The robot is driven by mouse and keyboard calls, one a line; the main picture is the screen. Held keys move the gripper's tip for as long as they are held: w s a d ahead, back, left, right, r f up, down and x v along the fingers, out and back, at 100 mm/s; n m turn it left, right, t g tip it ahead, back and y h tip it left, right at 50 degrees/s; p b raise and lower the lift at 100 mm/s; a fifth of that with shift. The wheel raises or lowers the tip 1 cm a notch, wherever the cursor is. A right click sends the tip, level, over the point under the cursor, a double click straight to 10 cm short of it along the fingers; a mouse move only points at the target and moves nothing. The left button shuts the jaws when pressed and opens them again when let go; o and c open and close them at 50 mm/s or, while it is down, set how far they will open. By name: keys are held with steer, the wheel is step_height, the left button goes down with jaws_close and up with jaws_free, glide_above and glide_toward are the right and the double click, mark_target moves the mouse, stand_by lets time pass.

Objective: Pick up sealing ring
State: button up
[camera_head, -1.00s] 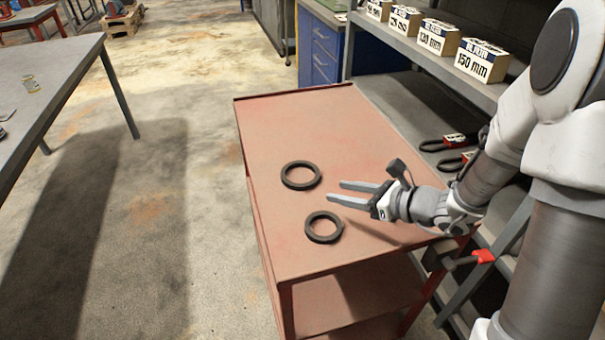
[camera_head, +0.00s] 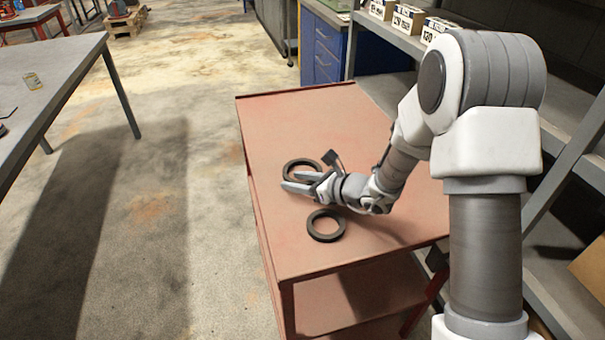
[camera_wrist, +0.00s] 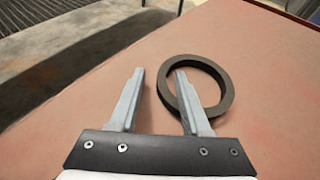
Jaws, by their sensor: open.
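Two dark sealing rings lie flat on the red cart top (camera_head: 290,115). The far ring (camera_head: 290,165) is partly hidden by my gripper (camera_head: 291,181) in the head view. The near ring (camera_head: 326,226) lies clear of it, closer to the cart's front.
A grey table (camera_head: 60,60) stands at the left, across open floor. A shelf at the right holds labelled boxes (camera_head: 408,18), partly hidden by my arm. A blue drawer cabinet (camera_head: 322,50) stands behind the cart. The cart top's far part is clear.

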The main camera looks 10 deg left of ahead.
steer(key=shift+w+a+f, duration=0.2)
steer(key=shift+a, duration=0.25)
jaws_close()
steer(key=shift+r, duration=0.1)
steer(key=shift+r, duration=0.45)
steer(key=r, duration=0.2)
steer(key=d+r+p, duration=0.1)
steer(key=r, duration=0.1)
steer(key=shift+w, duration=0.15)
steer(key=w+d+r+p, duration=0.1)
steer(key=d+r, duration=0.5)
steer(key=d, duration=0.4)
steer(key=shift+w+d+p, duration=0.3)
steer(key=shift+p, duration=0.1)
